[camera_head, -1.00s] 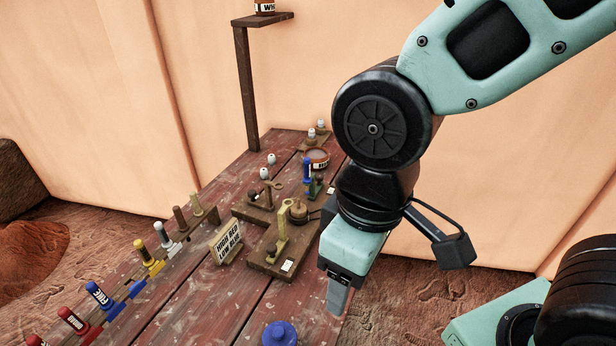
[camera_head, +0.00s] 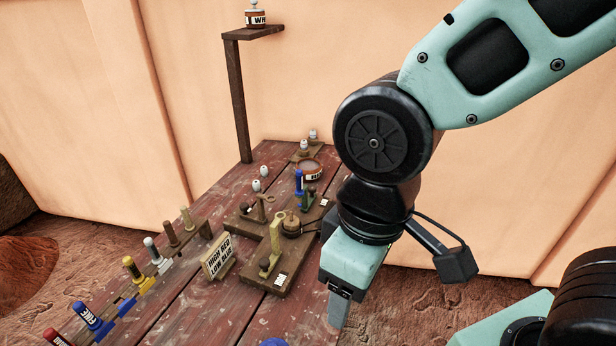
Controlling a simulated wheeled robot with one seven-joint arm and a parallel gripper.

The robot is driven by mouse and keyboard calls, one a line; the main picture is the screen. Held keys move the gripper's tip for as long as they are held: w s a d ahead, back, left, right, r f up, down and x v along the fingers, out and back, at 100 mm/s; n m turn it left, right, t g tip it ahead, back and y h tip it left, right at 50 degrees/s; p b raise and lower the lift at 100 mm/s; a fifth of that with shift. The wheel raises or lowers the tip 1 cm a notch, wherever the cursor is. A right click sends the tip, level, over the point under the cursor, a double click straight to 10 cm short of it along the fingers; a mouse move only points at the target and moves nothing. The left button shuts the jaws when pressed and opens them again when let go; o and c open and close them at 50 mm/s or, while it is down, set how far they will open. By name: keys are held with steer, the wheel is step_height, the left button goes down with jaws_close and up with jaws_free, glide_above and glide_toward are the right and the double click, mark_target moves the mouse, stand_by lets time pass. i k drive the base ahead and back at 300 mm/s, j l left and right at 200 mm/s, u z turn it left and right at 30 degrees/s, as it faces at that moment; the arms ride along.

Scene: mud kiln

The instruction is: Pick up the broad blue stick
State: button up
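Two blue sticks show. One blue stick (camera_head: 93,319) leans in a row of coloured sticks along the table's left edge; its white lettering seems to read "FINE". The other blue stick (camera_head: 299,183) stands upright near a green block among the wooden fixtures at the table's middle; I cannot read its marking, so I cannot tell whether it is the broad one. My gripper (camera_head: 338,310) hangs over the table's right side, pointing down, in front of and right of the upright stick and apart from both. Its fingers show edge-on, so their opening is hidden. Nothing is visibly held.
A blue knob (camera_head: 273,342) is cut off at the bottom edge.

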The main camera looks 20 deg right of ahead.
mark_target(299, 191)
steer(key=i+l+u, duration=0.1)
steer(key=l, duration=0.25)
steer(key=i+l+u, duration=0.1)
steer(key=l, duration=0.25)
steer(key=i+l+u, duration=0.1)
steer(key=i+l, duration=0.15)
steer(key=l, duration=0.15)
steer(key=i+l+u, duration=0.1)
steer(key=l, duration=0.25)
steer(key=i+l+u, duration=0.1)
steer(key=l, duration=0.3)
steer(key=u, duration=1.05)
